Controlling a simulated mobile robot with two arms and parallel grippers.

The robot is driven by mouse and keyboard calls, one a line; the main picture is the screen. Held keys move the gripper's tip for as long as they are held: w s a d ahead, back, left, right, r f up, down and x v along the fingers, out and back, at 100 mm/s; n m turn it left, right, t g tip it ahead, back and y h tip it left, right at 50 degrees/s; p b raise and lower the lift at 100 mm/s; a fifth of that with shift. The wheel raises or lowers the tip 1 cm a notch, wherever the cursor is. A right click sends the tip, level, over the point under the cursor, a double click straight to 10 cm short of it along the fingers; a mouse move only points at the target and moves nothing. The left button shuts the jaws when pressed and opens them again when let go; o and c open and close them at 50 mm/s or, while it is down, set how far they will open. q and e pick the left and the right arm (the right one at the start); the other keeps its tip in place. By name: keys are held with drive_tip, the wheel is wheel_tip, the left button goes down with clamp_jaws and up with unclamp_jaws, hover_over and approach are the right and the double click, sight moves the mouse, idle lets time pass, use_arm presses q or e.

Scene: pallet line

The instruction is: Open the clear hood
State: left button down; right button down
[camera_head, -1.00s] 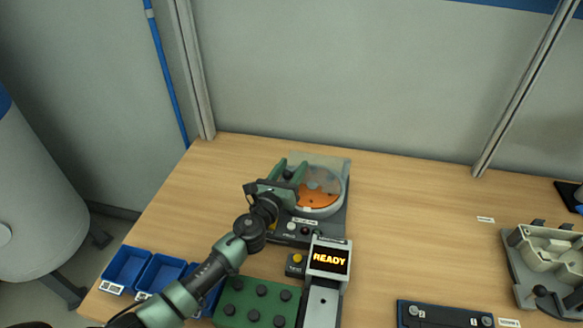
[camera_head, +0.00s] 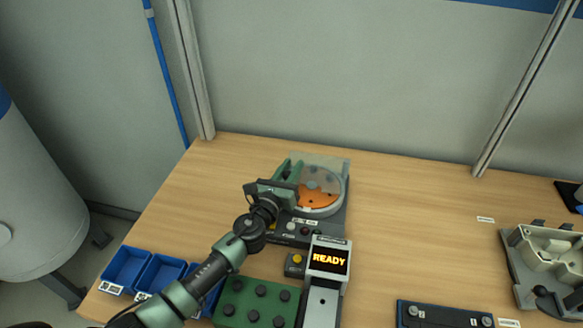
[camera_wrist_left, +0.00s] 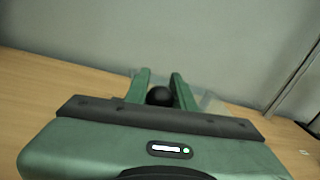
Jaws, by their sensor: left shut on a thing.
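The clear hood (camera_head: 322,167) is a see-through cover on the round machine (camera_head: 319,212) with an orange disc (camera_head: 318,194). It shows over the back of the disc; how far it is raised is hard to tell. My left gripper (camera_head: 291,168) is at the hood's left side. In the left wrist view its green fingers (camera_wrist_left: 159,88) are on either side of a black ball knob (camera_wrist_left: 159,96), shut on it. Pale, clear hood edges (camera_wrist_left: 209,100) show beside the fingers. The gripper's body hides part of the machine. My right gripper is not in view.
A display reading READY (camera_head: 329,261) stands in front of the machine. Blue bins (camera_head: 160,272) and a green block with black knobs (camera_head: 256,303) are at front left. A grey fixture (camera_head: 548,268) is at the right. The table between is mostly clear.

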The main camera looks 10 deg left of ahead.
sight(300, 179)
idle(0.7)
use_arm(q)
drive_tip(key=shift+s+d+n+y+p, duration=0.15)
drive_tip(key=shift+s+d+n+y, duration=0.7)
drive_tip(key=shift+y, duration=0.3)
drive_tip(key=shift+s+d+n+y+p, duration=0.15)
drive_tip(key=shift+s+d+n+y, duration=0.5)
drive_tip(key=shift+s+y, duration=0.4)
drive_tip(key=shift+w, duration=0.1)
drive_tip(key=c, duration=1.2)
unclamp_jaws()
drive_tip(key=shift+s+d+b, duration=0.15)
drive_tip(key=shift+s+b, duration=0.15)
drive_tip(key=shift+s, duration=1.65)
drive_tip(key=shift+s+d+b, duration=0.1)
drive_tip(key=shift+s+b, duration=0.15)
drive_tip(key=shift+s, duration=1.7)
